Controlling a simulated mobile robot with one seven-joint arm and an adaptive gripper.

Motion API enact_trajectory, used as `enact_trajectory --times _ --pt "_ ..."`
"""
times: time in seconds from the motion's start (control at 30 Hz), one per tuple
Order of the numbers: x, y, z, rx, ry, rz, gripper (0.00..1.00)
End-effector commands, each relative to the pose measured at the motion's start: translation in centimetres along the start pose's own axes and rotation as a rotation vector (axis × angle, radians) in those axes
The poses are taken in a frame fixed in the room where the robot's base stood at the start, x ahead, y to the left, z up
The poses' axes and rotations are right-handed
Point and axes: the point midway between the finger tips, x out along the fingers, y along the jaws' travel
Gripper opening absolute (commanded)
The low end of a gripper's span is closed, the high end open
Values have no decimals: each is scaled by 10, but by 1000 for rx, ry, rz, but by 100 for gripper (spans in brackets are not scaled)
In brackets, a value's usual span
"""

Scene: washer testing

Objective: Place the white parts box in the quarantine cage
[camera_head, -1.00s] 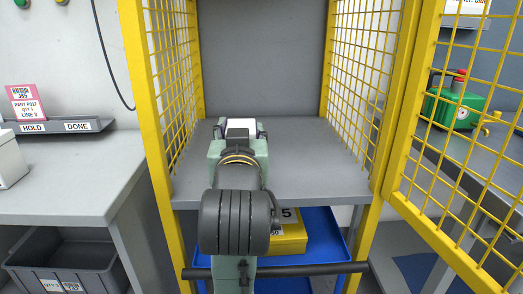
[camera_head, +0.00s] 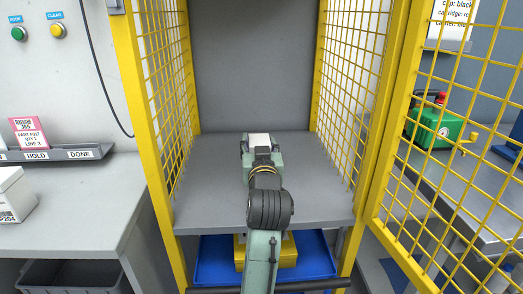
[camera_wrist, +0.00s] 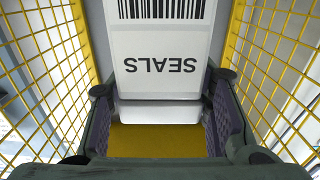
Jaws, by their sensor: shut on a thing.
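The white parts box (camera_head: 258,139) shows beyond my gripper (camera_head: 259,154), inside the yellow mesh quarantine cage (camera_head: 127,100). In the wrist view, the white box (camera_wrist: 160,88) carries a barcode and the word SEALS upside down. The dark fingers of my gripper (camera_wrist: 160,112) stand on both sides of its near end and are shut on it. The box is above the grey cage shelf (camera_head: 210,190); I cannot tell if it touches. My gripper hides part of the box in the head view.
The mesh door (camera_head: 445,150) stands open at the right. Below the shelf is a blue tray (camera_head: 215,262) with a yellow box (camera_head: 288,252). Shelf space is free on both sides.

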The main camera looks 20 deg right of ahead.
Motion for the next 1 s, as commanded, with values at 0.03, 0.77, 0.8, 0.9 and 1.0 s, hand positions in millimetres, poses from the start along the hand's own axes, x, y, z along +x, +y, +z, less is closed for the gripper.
enact_trajectory --times 0.03,0.77,0.8,0.9,1.0 --pt "7 3 -1 0 0 0 13" --pt "16 7 37 0 2 0 13" --pt "16 7 38 0 2 0 13" --pt "16 7 41 0 0 0 46" --pt "16 7 40 0 0 0 53"
